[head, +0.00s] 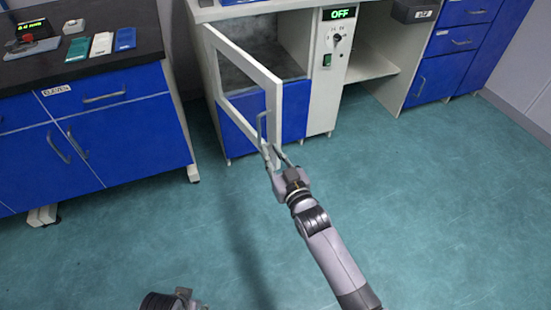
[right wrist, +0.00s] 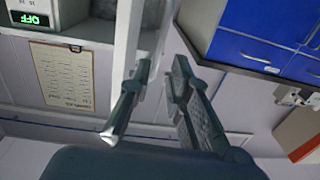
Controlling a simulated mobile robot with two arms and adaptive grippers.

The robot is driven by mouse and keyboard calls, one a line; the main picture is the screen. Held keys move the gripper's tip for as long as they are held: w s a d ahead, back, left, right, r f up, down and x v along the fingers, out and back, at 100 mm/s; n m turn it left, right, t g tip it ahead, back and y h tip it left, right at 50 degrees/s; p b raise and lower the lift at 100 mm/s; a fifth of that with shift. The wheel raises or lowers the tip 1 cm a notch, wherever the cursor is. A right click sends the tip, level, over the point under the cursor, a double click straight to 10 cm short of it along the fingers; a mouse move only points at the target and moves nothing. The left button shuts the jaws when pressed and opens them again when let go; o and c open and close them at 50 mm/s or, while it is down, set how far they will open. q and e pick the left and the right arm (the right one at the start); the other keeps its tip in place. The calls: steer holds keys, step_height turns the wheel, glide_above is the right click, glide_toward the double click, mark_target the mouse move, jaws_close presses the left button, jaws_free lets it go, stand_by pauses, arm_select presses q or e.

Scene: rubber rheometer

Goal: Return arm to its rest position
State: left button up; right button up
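My right arm reaches in from the bottom right of the head view. Its gripper (head: 272,155) is at the lower end of the grey handle (head: 262,128) on the open white-framed cabinet door (head: 233,65). In the right wrist view its two fingers (right wrist: 158,95) stand apart with a gap between them, and nothing is seen clamped there. I cannot tell whether the fingers touch the handle. A small part of my own body shows at the bottom of the head view; my left gripper is not seen.
The door swings out from the white cabinet (head: 322,75), whose display (head: 339,14) reads OFF. A blue-drawer bench (head: 100,125) stands at left, with coloured strips on its dark top. Blue cabinets (head: 455,55) stand at right. The green floor (head: 430,200) is clear at right.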

steer(key=shift+v, duration=1)
